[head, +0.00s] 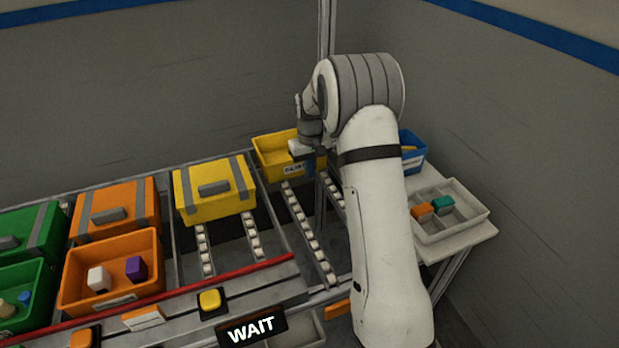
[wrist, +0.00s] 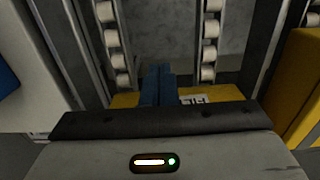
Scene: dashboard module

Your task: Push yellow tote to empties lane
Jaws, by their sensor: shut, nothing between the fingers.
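The open yellow tote (head: 268,148) sits at the far end of a roller lane (head: 306,228). Its front wall carries a white label, and my arm hides its right part. In the wrist view a strip of the yellow tote (wrist: 228,93) and part of its label show behind the fingers. My gripper (head: 309,164) is shut and empty, its blue fingers pointing down at the tote's front right side. The closed fingers also show in the wrist view (wrist: 158,72). I cannot tell whether they touch the tote. No lane is readably marked as the empties lane.
A lidded yellow box (head: 213,205) stands left of the tote. Orange (head: 110,290) and green bins stand further left. A blue tote (head: 413,158) is partly behind my arm. A grey tray (head: 460,231) lies right. A WAIT sign (head: 251,330) and red rail (head: 200,288) are in front.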

